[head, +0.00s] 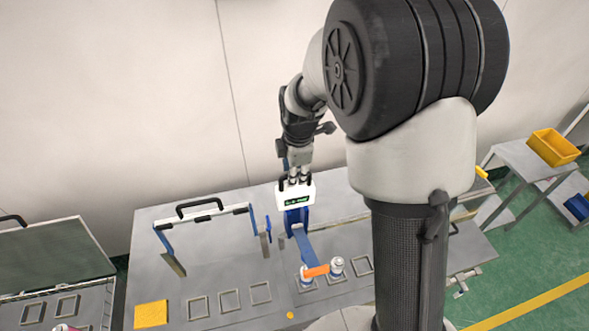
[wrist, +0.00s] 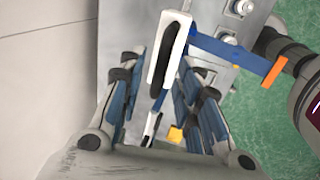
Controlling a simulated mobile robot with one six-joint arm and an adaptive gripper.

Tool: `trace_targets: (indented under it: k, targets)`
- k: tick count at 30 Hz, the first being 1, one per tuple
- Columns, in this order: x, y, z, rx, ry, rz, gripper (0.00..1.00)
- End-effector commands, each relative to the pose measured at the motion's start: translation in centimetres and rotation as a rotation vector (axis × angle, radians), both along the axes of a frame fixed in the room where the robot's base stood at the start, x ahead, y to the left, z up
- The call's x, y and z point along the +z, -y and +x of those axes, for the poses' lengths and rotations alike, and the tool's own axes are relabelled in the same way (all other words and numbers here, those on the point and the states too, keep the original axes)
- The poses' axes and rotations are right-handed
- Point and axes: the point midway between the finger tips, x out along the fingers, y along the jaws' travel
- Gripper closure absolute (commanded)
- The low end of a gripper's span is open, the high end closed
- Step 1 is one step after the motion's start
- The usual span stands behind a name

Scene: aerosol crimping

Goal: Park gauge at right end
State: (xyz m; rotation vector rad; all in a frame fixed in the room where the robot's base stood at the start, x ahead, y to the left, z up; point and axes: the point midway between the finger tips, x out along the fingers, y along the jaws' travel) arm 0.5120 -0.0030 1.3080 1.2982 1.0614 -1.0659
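The gauge (head: 295,197) is a white box with a lit green display, upright on a blue body at the back of the bench. A blue bar (head: 306,247) runs from it toward the front and carries an orange tip (head: 317,271) between two small cans. Contact with the gauge cannot be told.
The cans (head: 336,266) stand in square nests on the grey bench, with several empty nests (head: 229,300) to the left. A hinged guard frame with a black handle (head: 199,209) rises left of the gauge. A yellow pad (head: 151,314) lies at the front left. My column hides the bench's right part.

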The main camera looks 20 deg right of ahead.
Motion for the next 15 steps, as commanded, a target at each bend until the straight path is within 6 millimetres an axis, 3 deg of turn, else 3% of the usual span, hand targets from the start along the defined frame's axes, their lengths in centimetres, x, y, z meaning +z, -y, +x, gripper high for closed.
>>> trace_targets:
  k: [7, 15]
  targets:
    - [-0.06, 0.0, 0.0, 0.0, 0.0, 0.0, 0.69]
    - [-0.03, 0.0, 0.0, 0.0, 0.0, 0.0, 0.87]
